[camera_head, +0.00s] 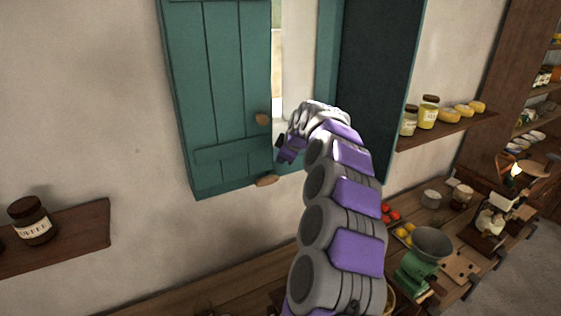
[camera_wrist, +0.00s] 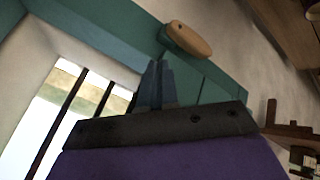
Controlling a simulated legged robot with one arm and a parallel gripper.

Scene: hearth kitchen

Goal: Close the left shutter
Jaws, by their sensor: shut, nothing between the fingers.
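The left shutter (camera_head: 215,90) is a teal plank panel, standing open at the left of the window opening (camera_head: 292,60). A wooden knob (camera_head: 262,119) sits near its right edge, and another wooden piece (camera_head: 266,180) shows at its lower corner. My gripper (camera_head: 281,148) is at the shutter's right edge, between these two pieces. In the wrist view my gripper's fingers (camera_wrist: 156,85) are together and empty, close to teal wood and a wooden knob (camera_wrist: 188,40). I cannot tell whether they touch the shutter.
The right shutter (camera_head: 375,85) stands open, dark, right of my arm. A shelf (camera_head: 445,130) with jars is farther right. A left shelf (camera_head: 65,240) holds a coffee jar (camera_head: 30,221). Dark bars (camera_wrist: 68,105) cross the window.

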